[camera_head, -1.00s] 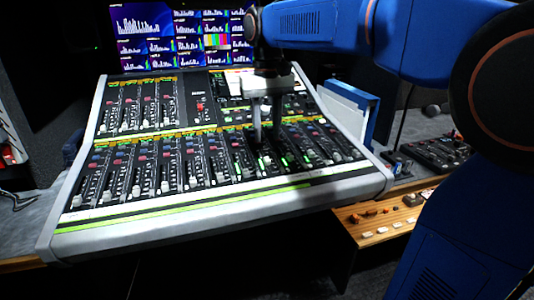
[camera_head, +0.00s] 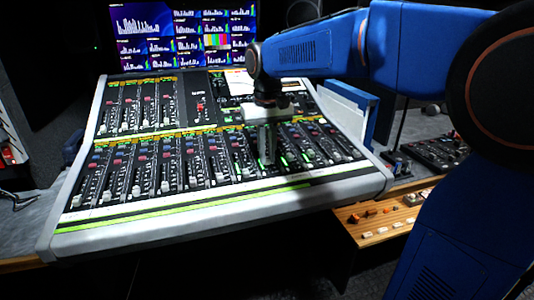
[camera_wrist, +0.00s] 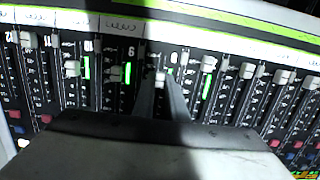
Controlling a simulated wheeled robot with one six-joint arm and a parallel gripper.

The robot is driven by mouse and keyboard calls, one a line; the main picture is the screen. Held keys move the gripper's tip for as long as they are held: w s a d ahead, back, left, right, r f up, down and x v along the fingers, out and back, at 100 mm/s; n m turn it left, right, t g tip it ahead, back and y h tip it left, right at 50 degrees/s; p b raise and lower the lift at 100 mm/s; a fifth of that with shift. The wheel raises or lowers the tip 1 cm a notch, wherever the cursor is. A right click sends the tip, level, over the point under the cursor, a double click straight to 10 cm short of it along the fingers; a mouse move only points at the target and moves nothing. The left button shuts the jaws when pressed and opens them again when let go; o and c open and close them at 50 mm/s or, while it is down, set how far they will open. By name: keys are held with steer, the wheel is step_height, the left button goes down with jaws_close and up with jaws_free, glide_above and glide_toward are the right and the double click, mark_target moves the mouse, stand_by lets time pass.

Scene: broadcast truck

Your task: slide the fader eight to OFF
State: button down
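The mixing console (camera_head: 222,207) fills the middle of the head view, with a lower row of channel faders. My gripper (camera_head: 267,160) points down over this row, right of the middle. In the wrist view, my gripper (camera_wrist: 161,82) has its two narrow fingers close on either side of one pale fader cap (camera_wrist: 160,77). This cap stands next to the strip marked 9, so it appears to be fader eight; its own number is not readable. The cap is near the labelled end of its slot. The fingers hide part of the slot.
A screen wall (camera_head: 183,36) rises behind the console. A blue-edged white panel (camera_head: 345,108) and a small control panel (camera_head: 437,152) are on the right.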

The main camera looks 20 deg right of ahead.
steer(key=shift+s, duration=0.1)
steer(key=shift+s+f, duration=0.15)
steer(key=shift+s, duration=0.8)
steer(key=shift+s+f, duration=0.15)
steer(key=shift+s, duration=0.8)
steer(key=c, duration=1.8)
jaws_free()
steer(key=shift+o, duration=0.2)
